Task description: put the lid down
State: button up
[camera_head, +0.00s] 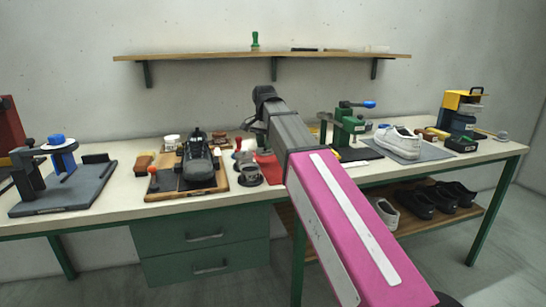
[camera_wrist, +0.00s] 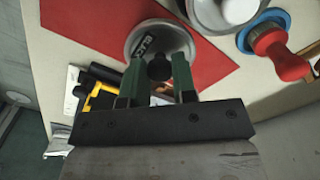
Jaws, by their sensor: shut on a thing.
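In the wrist view my gripper (camera_wrist: 158,75) is shut on the black knob of a round silver lid (camera_wrist: 146,36). Dark lettering shows on the lid's upper face. The lid is over the red mat (camera_wrist: 85,25), which shows beyond it; I cannot tell how high it is held. In the head view my gripper (camera_head: 252,125) is over the back middle of the bench. The lid cannot be made out there, and my arm hides part of the red mat (camera_head: 268,166).
An open silver pot (camera_wrist: 222,14) stands close to the lid, with a red-handled, blue-based tool (camera_wrist: 282,56) beside it. A yellow and black thing (camera_wrist: 98,100) is partly hidden by my fingers. In the head view a shoe board (camera_head: 210,186) lies left, a green press (camera_head: 345,125) right.

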aim_at(272, 164)
jog(key=w+d+f, duration=0.2)
jog(key=shift+w+d+f, duration=0.1)
jog(key=shift+w+d, duration=0.05)
jog(key=shift+d, duration=0.25)
jog(key=shift+f, duration=2)
jog(key=shift+f, duration=0.15)
jog(key=o, duration=0.9)
jog(key=shift+r, duration=6.2)
